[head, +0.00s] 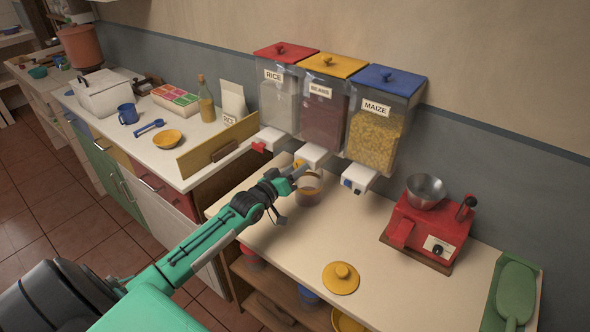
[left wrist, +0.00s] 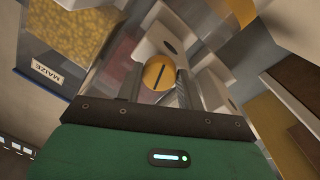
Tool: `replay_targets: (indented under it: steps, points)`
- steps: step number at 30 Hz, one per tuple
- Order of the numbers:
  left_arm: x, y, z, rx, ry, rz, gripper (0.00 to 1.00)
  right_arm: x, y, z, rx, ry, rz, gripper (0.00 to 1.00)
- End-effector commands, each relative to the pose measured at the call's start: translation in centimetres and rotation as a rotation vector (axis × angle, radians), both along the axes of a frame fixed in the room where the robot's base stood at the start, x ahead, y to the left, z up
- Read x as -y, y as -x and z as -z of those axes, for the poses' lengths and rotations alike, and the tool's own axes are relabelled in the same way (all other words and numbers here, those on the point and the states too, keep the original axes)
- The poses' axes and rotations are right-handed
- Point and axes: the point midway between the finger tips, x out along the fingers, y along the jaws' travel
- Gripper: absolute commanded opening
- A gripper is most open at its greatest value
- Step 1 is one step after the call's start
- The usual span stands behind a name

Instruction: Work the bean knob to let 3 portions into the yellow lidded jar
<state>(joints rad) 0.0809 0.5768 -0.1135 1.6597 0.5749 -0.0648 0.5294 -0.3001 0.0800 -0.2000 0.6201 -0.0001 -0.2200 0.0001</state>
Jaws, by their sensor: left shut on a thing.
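The beans dispenser (head: 324,108) has a yellow lid and dark red beans. It hangs on the wall between the rice and maize dispensers. My left gripper (head: 296,175) is at its spout (head: 313,154). In the left wrist view the round yellow bean knob (left wrist: 158,72), with a dark slot line, sits between the fingers, and the gripper is shut on it. The open jar (head: 309,190) stands on the counter under the bean spout, partly hidden by my gripper; its fill level is unclear. Its yellow lid (head: 341,278) lies apart on the counter. My right gripper is not in view.
The rice dispenser (head: 279,100) has a red knob; the maize dispenser (head: 376,133) has a blue one. A red scale or grinder with a metal bowl (head: 427,190) stands at right, beside a green scoop (head: 515,292). The counter around the yellow lid is clear.

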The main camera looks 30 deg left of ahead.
Motion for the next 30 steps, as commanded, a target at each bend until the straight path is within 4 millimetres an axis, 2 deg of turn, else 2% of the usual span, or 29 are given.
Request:
replay_targets:
  steps: [6,15,30]
  points:
    - [0.03,0.05,0.12,0.009,-0.176,0.001,0.15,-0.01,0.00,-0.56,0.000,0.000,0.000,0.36]
    - [0.03,0.06,0.20,0.021,-0.338,0.002,0.15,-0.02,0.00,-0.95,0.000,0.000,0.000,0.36]
    - [0.02,0.07,0.30,0.026,-0.401,0.001,0.15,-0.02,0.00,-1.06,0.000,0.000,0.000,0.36]
